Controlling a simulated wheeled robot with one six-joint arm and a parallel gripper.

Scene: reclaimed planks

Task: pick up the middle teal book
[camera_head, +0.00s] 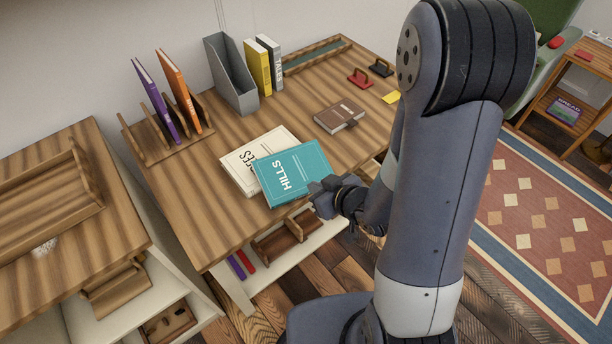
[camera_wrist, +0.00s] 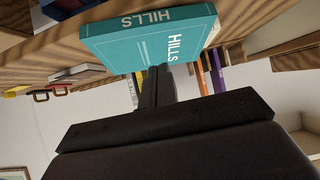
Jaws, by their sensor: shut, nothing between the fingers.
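The teal book (camera_head: 292,174), marked HILLS, lies flat on a cream book (camera_head: 243,160) on the wooden desk, near its front edge. It is the only teal book that I can make out. My gripper (camera_head: 318,188) is at the teal book's right front corner in the head view, shut and empty. In the wrist view the teal book (camera_wrist: 150,38) fills the upper middle, spine and cover showing, with the shut fingers (camera_wrist: 155,85) pointing toward it. Whether the fingers touch the book I cannot tell.
A brown book (camera_head: 339,115) lies behind to the right. A rack (camera_head: 152,144) holds a purple and an orange book. A grey file holder (camera_head: 230,75) stands beside yellow and grey books at the back. A shelf (camera_head: 310,243) sits under the desk. Bare desk lies left of the stack.

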